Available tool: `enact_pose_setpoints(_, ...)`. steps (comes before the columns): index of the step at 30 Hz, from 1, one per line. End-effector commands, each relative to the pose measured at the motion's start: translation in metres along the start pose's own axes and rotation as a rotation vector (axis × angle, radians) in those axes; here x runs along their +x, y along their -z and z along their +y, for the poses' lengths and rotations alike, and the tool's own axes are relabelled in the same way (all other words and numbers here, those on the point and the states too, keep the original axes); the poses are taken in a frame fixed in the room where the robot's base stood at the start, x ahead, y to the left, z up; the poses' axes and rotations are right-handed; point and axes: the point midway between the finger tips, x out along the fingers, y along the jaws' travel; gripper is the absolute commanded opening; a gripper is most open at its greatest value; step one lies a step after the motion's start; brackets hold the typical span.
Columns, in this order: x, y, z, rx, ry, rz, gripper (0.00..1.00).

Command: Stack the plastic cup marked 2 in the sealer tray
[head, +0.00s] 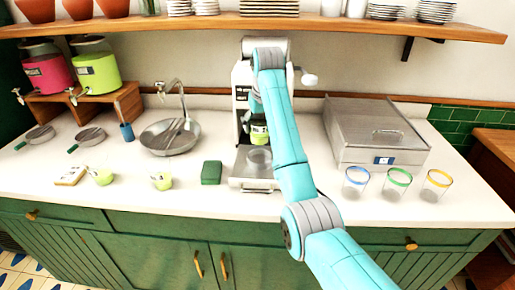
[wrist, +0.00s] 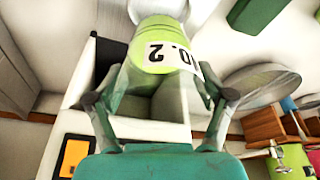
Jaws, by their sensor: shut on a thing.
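My gripper (wrist: 158,100) is shut on a light green cup (wrist: 155,35) with a white label ending in "2". In the head view the held cup (head: 259,137) is upright or nearly so, partly hidden by my arm. It hangs in front of the white sealer machine, above the metal sealer tray (head: 246,184). My fingertips are mostly hidden in the head view.
Two small cups with green contents (head: 103,177) (head: 162,181) and a dark green block (head: 211,172) stand left of the tray. A steel lidded box (head: 375,130) and three rimmed glasses (head: 398,182) stand right. A shelf (head: 200,24) runs above. The front counter strip is free.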

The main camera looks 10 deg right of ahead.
Motion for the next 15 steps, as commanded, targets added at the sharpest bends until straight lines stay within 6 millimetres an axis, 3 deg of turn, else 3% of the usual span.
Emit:
enact_pose_setpoints(4,0.024,-0.009,0.001,0.000,0.000,-0.001,0.37)
enact_pose_setpoints(15,0.051,-0.019,0.002,0.000,0.000,0.000,0.37)
